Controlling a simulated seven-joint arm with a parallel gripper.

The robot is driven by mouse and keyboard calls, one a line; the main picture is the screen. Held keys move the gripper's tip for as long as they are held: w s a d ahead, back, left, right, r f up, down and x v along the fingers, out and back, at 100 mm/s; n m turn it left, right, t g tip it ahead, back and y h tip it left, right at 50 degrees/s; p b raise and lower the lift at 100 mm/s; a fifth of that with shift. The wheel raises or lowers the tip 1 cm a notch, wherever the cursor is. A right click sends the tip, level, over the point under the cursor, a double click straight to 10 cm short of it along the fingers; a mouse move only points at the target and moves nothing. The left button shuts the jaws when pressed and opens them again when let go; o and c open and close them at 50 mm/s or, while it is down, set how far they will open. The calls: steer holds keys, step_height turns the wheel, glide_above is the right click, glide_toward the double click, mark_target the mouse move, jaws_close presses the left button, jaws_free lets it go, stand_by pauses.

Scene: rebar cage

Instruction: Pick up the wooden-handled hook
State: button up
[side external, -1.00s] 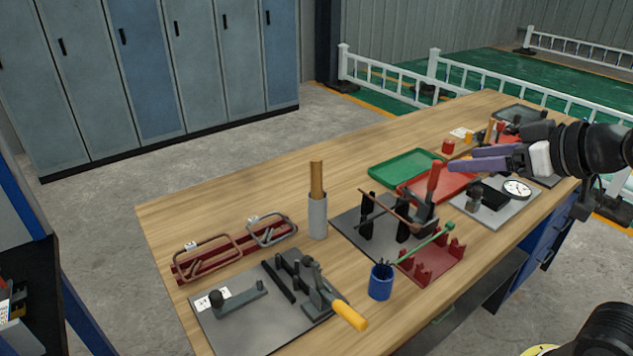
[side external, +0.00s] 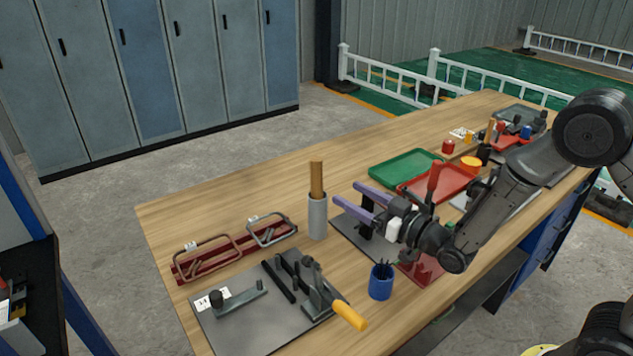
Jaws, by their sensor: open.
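A wooden handle (side external: 316,179) stands upright out of a grey cylindrical holder (side external: 318,217) on the table. It looks like the wooden-handled hook; its lower end is hidden inside the holder, so I cannot see a hook shape. My gripper (side external: 345,193) has two purple fingers, spread apart with nothing between them. The fingers point left toward the handle and holder, and in this view lie just to their right, apart from them.
A dark plate with a toggle clamp and yellow handle (side external: 350,315) lies at the front. A red rack with clamps (side external: 230,255) is at left. A blue cup (side external: 381,282) stands below my gripper. Green (side external: 405,167) and red trays lie behind. Bare wood is free behind the holder.

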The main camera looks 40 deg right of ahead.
mark_target(320, 185)
steer(key=w, duration=0.2)
steer(key=w+a+f, duration=0.1)
steer(key=w, duration=0.2)
steer(key=w+a, duration=0.1)
steer(key=w, duration=0.1)
steer(key=shift+w+f, duration=0.2)
steer(key=shift+w, duration=0.1)
steer(key=w, duration=0.5)
steer(key=shift+w+a, duration=0.4)
jaws_close()
